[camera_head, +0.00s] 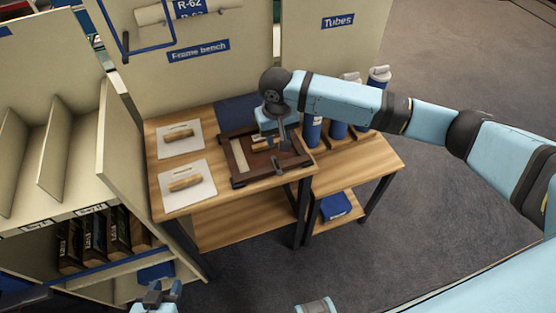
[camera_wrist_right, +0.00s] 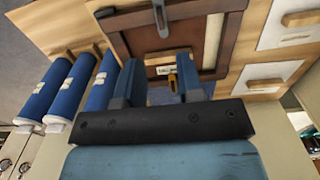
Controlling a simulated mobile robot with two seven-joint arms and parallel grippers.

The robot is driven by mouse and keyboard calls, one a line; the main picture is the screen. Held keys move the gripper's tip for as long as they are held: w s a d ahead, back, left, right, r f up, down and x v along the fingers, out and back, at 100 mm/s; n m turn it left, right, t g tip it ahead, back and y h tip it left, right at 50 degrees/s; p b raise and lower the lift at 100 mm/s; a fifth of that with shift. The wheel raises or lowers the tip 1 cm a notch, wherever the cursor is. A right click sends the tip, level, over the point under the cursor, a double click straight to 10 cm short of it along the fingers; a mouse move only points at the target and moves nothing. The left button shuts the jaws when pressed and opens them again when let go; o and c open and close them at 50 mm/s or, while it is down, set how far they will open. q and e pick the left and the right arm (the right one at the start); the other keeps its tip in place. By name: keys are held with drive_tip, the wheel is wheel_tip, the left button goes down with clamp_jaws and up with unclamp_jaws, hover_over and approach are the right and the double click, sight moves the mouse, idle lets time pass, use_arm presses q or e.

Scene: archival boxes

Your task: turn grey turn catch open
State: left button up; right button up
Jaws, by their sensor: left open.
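A dark brown wooden frame (camera_head: 237,176) lies flat on the bench, with a pale strip at its left inside. A small grey catch (camera_head: 277,167) sits at its front edge; it also shows at the top of the right wrist view (camera_wrist_right: 161,18). My right gripper (camera_wrist_right: 157,68) is over the frame's back side, pointing down, its fingers apart. A small wooden piece with a white label and a yellow-orange part (camera_wrist_right: 172,81) show between the fingers; contact cannot be told. My left gripper (camera_head: 155,293) is open and empty at the bottom edge of the head view, away from the bench.
Two white boards (camera_head: 187,181) with wooden pieces lie left of the frame. Blue tubes (camera_head: 338,130) stand to its right. A shelf unit (camera_head: 60,205) with dark boxes stands left, and a tall "Frame bench" panel (camera_head: 150,75) stands behind.

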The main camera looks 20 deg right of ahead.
sight(277, 162)
wheel_tip(277, 162, down, 11)
drive_tip(key=shift+f, duration=0.1)
idle(0.3)
clamp_jaws()
